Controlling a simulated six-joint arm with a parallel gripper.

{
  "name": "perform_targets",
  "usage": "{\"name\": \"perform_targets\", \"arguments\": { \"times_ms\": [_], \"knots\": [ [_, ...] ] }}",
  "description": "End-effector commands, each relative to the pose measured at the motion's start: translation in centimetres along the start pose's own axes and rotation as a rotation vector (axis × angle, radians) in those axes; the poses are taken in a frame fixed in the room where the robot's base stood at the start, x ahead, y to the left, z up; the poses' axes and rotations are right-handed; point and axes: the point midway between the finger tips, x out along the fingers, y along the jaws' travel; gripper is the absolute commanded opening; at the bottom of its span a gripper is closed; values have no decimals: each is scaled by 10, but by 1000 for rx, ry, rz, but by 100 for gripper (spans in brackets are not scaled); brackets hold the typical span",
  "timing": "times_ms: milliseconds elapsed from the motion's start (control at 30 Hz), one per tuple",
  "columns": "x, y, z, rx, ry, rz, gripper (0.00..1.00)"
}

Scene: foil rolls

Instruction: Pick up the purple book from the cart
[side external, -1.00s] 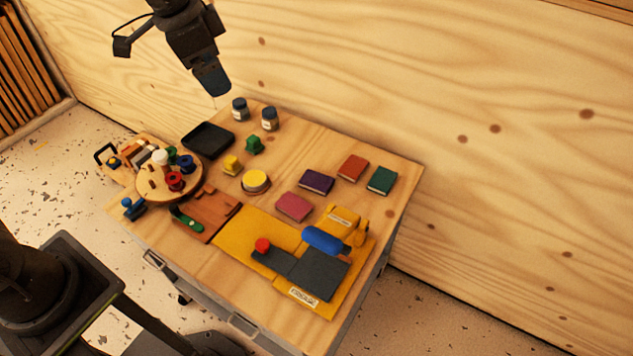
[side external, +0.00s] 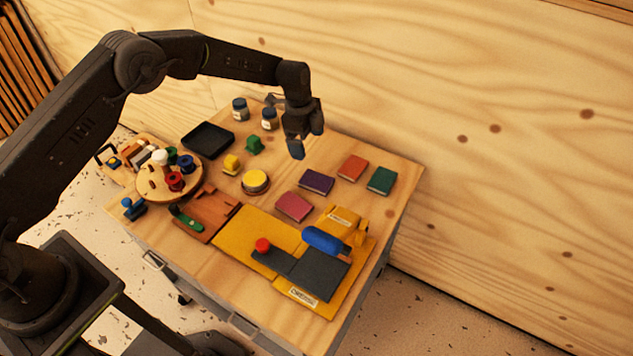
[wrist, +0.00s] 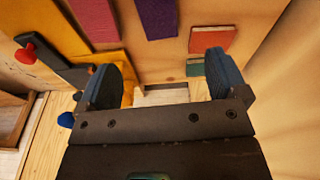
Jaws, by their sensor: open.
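The purple book (side external: 316,181) lies flat on the wooden top of the cart (side external: 392,227), right of centre. It also shows at the top of the wrist view (wrist: 157,18), cut off by the frame edge. My gripper (side external: 306,148) hangs above the cart, just up and left of the purple book in the side view, apart from it. In the wrist view my gripper (wrist: 164,78) shows two dark blue-grey fingers spread apart with nothing between them.
A magenta book (side external: 294,207), an orange-red book (side external: 353,168) and a green book (side external: 382,181) lie close around the purple one. Jars (side external: 270,119) stand behind. A yellow board (side external: 262,233) with a blue roll (side external: 323,240) lies in front. A plywood wall rises behind.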

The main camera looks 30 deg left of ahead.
Motion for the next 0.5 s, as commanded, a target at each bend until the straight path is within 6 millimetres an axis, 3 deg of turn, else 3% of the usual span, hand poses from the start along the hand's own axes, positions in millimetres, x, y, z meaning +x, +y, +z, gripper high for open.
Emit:
{"name": "perform_targets", "arguments": {
  "times_ms": [300,500],
  "knots": [
    [60,1,0,-2,-1,3,92],
    [76,1,-1,-2,0,0,92]
  ]
}}
